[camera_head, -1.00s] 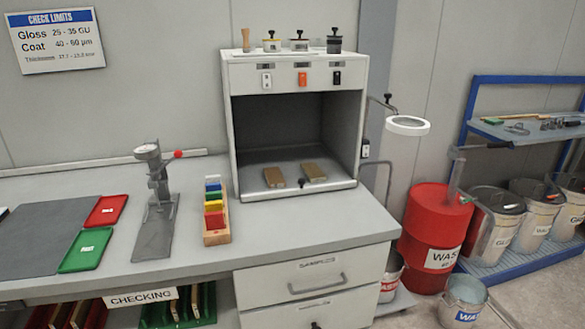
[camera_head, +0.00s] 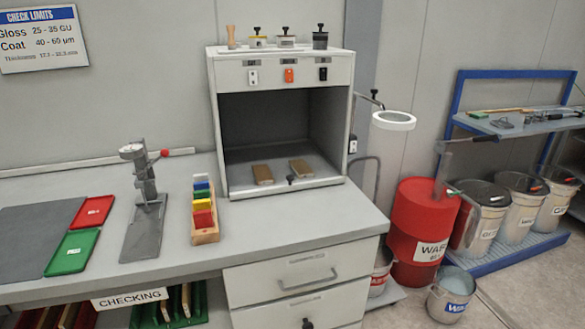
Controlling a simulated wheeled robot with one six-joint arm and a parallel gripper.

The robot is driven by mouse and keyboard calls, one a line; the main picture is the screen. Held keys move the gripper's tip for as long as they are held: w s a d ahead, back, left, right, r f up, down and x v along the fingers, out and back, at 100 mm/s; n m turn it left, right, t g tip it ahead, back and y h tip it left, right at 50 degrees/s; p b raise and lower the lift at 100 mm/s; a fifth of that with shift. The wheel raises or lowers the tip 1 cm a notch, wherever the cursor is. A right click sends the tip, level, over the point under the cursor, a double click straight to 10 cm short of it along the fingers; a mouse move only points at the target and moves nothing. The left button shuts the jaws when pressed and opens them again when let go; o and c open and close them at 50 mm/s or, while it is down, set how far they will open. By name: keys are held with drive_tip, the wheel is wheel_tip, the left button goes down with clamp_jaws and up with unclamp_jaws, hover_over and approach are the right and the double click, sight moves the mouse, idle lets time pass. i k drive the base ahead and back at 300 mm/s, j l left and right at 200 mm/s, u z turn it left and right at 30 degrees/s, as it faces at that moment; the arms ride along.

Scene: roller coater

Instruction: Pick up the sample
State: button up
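Two small brown blocks, which look like samples, lie on the floor of the open-fronted light booth (camera_head: 335,183). The left block (camera_head: 262,174) and the right block (camera_head: 302,168) lie apart, side by side. I cannot tell which one is the task's sample. More board-like pieces (camera_head: 184,300) stand in a green rack under the bench on the left, partly cut off. My gripper is not in view.
On the bench stand a dial gauge (camera_head: 143,190), a rack of coloured pieces (camera_head: 205,212), a red tray (camera_head: 92,211) and a green tray (camera_head: 72,252). A magnifier lamp (camera_head: 394,120) juts out right of the booth. A red drum (camera_head: 421,225) and bucket (camera_head: 451,295) stand on the floor.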

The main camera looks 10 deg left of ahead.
sight(302, 169)
drive_tip(key=i+l, duration=0.2)
drive_tip(key=i, duration=0.3)
drive_tip(key=i+l, duration=0.2)
drive_tip(key=i, duration=0.35)
drive_tip(key=i+l+z, duration=0.1)
drive_tip(key=i, duration=0.4)
